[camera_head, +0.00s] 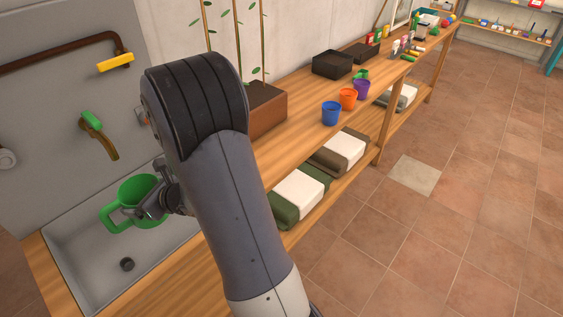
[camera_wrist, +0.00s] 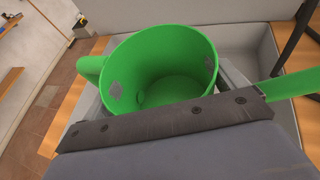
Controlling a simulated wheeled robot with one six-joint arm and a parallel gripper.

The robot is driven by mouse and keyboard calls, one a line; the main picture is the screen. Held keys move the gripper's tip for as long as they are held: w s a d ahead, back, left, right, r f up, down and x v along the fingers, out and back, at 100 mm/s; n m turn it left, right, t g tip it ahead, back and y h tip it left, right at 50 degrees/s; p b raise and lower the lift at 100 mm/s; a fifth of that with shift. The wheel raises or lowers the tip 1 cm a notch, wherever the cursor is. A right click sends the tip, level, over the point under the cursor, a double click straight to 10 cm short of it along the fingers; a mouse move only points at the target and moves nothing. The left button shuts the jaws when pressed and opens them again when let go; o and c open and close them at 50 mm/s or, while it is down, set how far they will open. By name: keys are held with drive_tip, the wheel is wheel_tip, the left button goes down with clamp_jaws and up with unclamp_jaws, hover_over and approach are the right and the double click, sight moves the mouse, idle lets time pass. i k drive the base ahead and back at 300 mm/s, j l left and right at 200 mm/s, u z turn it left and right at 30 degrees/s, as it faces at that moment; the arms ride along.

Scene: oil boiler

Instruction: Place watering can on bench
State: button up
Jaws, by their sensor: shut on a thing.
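The green watering can (camera_head: 137,192) is above the grey sink basin at the left of the head view, with its handle toward the left. My gripper (camera_head: 160,200) is shut on the can at its right side. In the wrist view the open-topped can (camera_wrist: 160,70) fills the middle, and it looks empty inside. My gripper's dark edge (camera_wrist: 165,122) crosses in front of it and hides its lower part. The wooden bench (camera_head: 290,120) runs from the sink to the far right. My arm hides part of the bench and sink.
A brown planter (camera_head: 267,110) with stakes stands on the bench. Blue (camera_head: 331,113), orange (camera_head: 348,98) and purple (camera_head: 362,89) pots stand near its front edge. Black trays (camera_head: 332,65) sit behind. A tap (camera_head: 100,130) juts over the sink (camera_head: 80,235). The tiled floor at right is clear.

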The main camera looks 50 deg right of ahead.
sight(301, 140)
drive_tip(key=k+l+z, duration=0.1)
drive_tip(key=k, duration=0.7)
drive_tip(key=i+l+z, duration=0.1)
drive_tip(key=z, duration=0.25)
drive_tip(key=l+z, duration=0.1)
drive_tip(key=z, duration=0.25)
drive_tip(key=i+z, duration=0.15)
drive_tip(key=z, duration=0.25)
drive_tip(key=i+l, duration=0.1)
drive_tip(key=i, duration=0.8)
